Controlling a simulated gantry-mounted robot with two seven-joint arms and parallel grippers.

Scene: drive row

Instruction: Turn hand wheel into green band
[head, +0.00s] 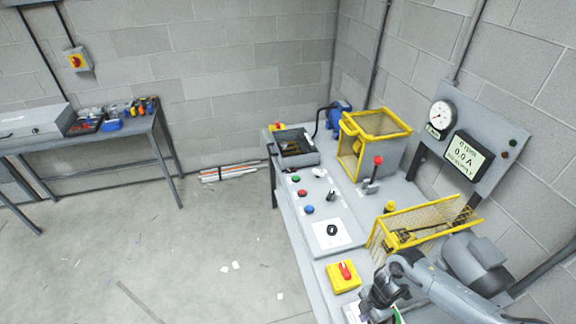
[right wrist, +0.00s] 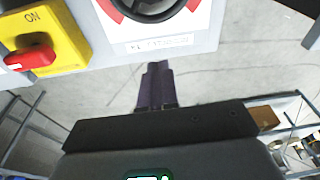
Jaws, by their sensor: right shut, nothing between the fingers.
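A black round wheel or knob (head: 332,230) sits on a white plate on the grey bench panel. In the right wrist view the black wheel (right wrist: 150,6) is cut by the top edge, with red arcs on both sides of it. No green band can be made out around it. My right gripper (head: 374,301) is near the bench's front end, just right of and below the yellow switch box, apart from the wheel. In the right wrist view its dark fingers (right wrist: 155,72) are together and empty, below the wheel's plate. My left gripper is not in view.
The yellow box (head: 343,277) with a red rotary switch stands between my right gripper and the wheel; it also shows in the wrist view (right wrist: 45,35). A yellow mesh guard (head: 400,228) stands right of the wheel. Open floor lies left of the bench.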

